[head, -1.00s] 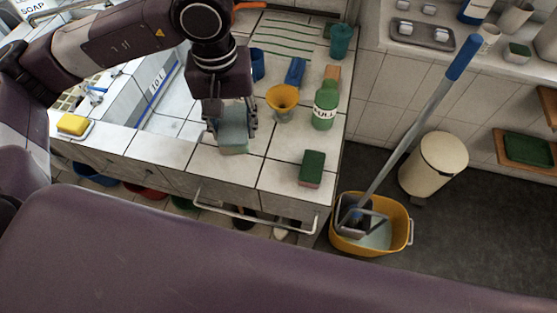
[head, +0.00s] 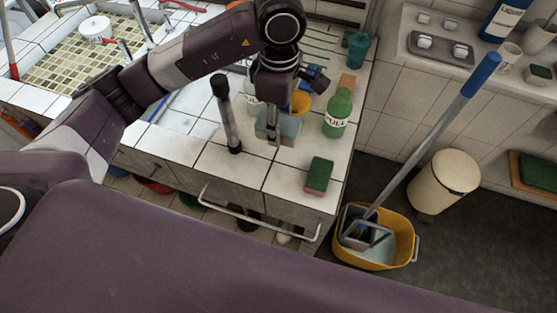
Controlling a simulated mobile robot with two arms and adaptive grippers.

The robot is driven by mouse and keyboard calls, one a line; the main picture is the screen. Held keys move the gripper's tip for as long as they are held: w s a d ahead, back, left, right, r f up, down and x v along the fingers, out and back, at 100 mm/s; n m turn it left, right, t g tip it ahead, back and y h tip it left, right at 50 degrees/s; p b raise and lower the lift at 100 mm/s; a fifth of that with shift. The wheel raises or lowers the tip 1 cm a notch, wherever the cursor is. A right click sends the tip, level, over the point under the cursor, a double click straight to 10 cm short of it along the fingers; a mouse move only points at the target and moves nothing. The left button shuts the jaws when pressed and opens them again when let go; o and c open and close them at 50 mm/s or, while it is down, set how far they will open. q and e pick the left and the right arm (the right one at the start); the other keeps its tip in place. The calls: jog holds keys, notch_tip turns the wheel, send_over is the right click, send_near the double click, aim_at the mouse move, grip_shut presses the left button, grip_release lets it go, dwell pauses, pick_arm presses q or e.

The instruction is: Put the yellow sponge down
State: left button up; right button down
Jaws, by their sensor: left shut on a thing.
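My left gripper (head: 277,120) points down over the tiled counter and is shut on a sponge (head: 291,127). The sponge looks pale blue with a tan-yellow side, and a finger covers part of it. I cannot tell whether its underside touches the tiles. A green-topped sponge (head: 319,174) with a reddish lower layer lies near the counter's front right corner. No bright yellow sponge shows now. My right gripper is not in view.
A dark-topped cylinder (head: 228,118) stands left of the held sponge, and a green bottle (head: 338,112) stands right. A yellow funnel (head: 301,103) is just behind. Bare tiles (head: 270,160) lie in front. A yellow mop bucket (head: 402,240) stands on the floor.

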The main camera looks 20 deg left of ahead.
pick_arm(q)
jog(key=p, duration=0.2)
send_over(279, 168)
notch_tip(279, 168, down, 11)
jog(key=shift+f, duration=0.1)
notch_tip(279, 168, down, 4)
jog(key=shift+f+p, duration=0.25)
jog(key=shift+p, duration=0.45)
jog(key=shift+f, duration=0.1)
jog(key=shift+f+b, duration=0.25)
jog(key=shift+b, duration=0.1)
jog(key=o, duration=1)
jog(key=shift+r, duration=0.1)
